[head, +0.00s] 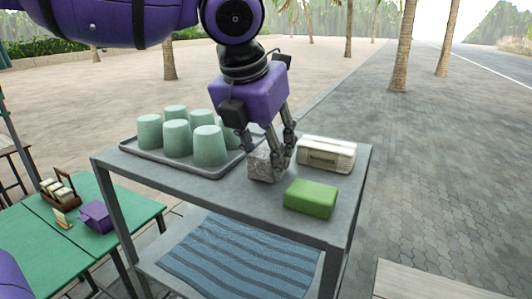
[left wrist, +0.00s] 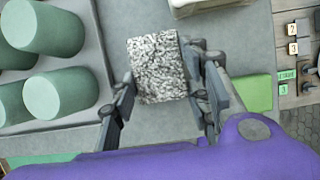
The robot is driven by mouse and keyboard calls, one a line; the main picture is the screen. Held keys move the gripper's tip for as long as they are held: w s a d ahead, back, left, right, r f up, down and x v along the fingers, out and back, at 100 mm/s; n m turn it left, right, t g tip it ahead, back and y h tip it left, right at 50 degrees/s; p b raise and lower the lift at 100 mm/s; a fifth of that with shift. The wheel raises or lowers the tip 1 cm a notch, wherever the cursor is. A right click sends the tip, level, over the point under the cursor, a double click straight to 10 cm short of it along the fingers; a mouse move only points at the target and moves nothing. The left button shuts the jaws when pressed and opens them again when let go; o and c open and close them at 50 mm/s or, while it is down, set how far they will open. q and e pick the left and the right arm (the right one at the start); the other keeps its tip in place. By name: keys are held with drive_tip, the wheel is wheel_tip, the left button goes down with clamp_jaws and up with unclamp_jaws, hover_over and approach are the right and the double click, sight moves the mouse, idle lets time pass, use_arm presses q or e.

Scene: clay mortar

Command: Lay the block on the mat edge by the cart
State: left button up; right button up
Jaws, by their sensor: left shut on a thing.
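A grey speckled block (head: 262,166) is between the fingers of my left gripper (head: 270,157), at the grey cart top (head: 255,203). I cannot tell whether its underside touches the top. In the left wrist view the block (left wrist: 158,68) sits between the two fingers, which are shut on it. A blue striped mat (head: 240,258) lies below the cart top, seen through the open frame; part of it is hidden by the top. My right gripper is not in view.
A tray (head: 150,150) with several pale green cups (head: 209,146) stands left of the gripper. A green block (head: 311,198) and a white packet (head: 326,154) lie to the right. A green table (head: 125,215) with a caddy (head: 58,189) and purple box (head: 97,216) stands left.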

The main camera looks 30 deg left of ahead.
use_arm(q)
drive_tip(key=shift+f, duration=0.15)
drive_tip(key=shift+f, duration=0.15)
drive_tip(key=o, duration=1.5)
drive_tip(key=shift+s, duration=0.1)
